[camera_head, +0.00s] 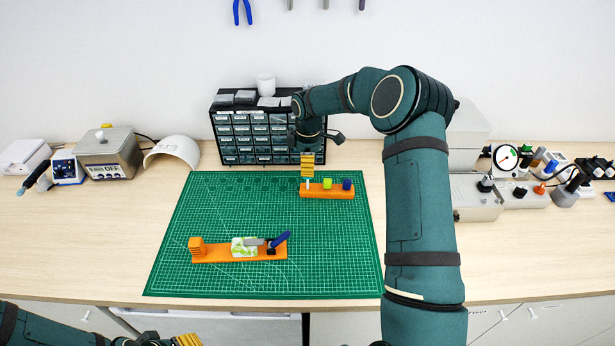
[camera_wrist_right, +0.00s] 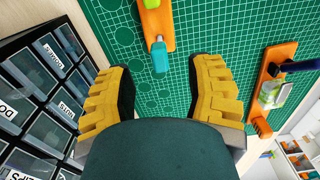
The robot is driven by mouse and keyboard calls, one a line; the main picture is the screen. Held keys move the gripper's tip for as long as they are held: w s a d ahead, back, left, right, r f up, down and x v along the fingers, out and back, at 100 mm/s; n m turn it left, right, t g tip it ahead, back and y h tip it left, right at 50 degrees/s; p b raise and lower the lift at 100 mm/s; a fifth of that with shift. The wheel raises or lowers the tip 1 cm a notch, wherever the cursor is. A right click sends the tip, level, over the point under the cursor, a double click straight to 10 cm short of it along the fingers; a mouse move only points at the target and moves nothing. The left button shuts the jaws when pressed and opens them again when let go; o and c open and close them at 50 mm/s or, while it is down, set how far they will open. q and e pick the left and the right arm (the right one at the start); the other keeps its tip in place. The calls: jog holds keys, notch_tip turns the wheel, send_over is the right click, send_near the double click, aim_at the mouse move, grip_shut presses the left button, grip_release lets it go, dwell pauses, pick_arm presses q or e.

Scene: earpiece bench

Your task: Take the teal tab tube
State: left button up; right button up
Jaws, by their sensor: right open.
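The teal tab tube (camera_wrist_right: 159,58) stands at the near end of a small orange rack (camera_wrist_right: 157,25) in the right wrist view. It shows a teal body and a pale tip, and lies between and ahead of my open fingers. In the head view the rack (camera_head: 327,193) sits at the mat's upper right, with a pale piece (camera_head: 308,184) at its left end; teal does not show there. My right gripper (camera_head: 307,166) is open and empty, just above that end, fingers pointing down. My left gripper (camera_head: 187,340) is partly cut off at the bottom edge.
The rack also holds a green piece (camera_head: 327,184) and a dark blue piece (camera_head: 346,184). A drawer cabinet (camera_head: 262,134) stands close behind my right gripper. A longer orange holder (camera_head: 215,253) lies on the green mat (camera_head: 180,280). The mat between them is clear.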

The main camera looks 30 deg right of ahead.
aim_at(308, 182)
jog(key=shift+f, duration=3)
grip_shut()
